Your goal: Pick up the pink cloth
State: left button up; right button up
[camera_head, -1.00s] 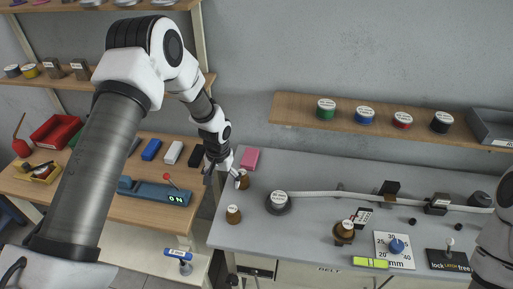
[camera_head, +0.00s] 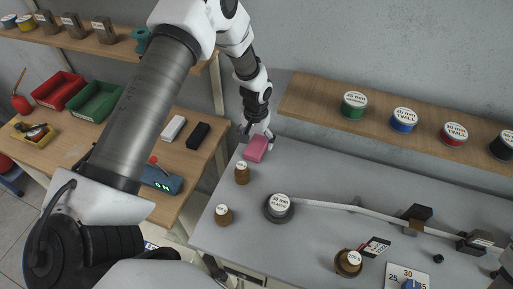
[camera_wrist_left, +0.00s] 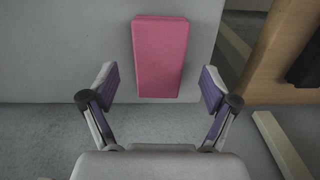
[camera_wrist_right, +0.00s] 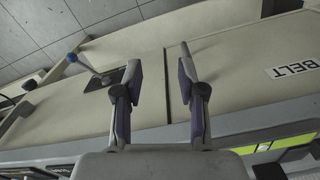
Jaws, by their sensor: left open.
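The pink cloth (camera_head: 256,148) is a folded block lying on the back left corner of the grey table. It also shows in the left wrist view (camera_wrist_left: 160,58), between and ahead of the fingers. My left gripper (camera_head: 258,132) is at the cloth's back side in the head view. In the left wrist view my left gripper (camera_wrist_left: 157,85) is open and empty, with a finger on each side of the cloth's near end and gaps between. My right gripper (camera_wrist_right: 160,75) is open and empty in the right wrist view, over a pale surface marked BELT; the head view does not show it.
Brown weights (camera_head: 242,175) and (camera_head: 223,215) stand in front of the cloth. An elastic reel (camera_head: 279,207) with a white band sits to the right. A shelf with tape spools (camera_head: 354,104) hangs behind. A wooden bench (camera_head: 60,150) is at the left.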

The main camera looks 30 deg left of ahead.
aim_at(258, 143)
pick_arm(q)
jog(key=f, duration=0.2)
jog(key=shift+w+f+b, duration=0.3)
jog(key=shift+f, duration=0.05)
jog(key=shift+w+f, duration=0.15)
jog(key=shift+w, duration=0.25)
jog(key=shift+s+r, duration=0.35)
jog(key=c, duration=0.8)
jog(key=shift+s, duration=0.15)
jog(key=c, duration=0.4)
jog(key=shift+c, duration=0.2)
pick_arm(e)
jog(key=shift+w+f, duration=0.3)
jog(key=shift+f, duration=0.6)
pick_arm(q)
notch_tip(258, 143, up, 10)
jog(key=p, duration=0.8)
jog(key=shift+w, duration=0.2)
pick_arm(e)
notch_tip(258, 143, up, 8)
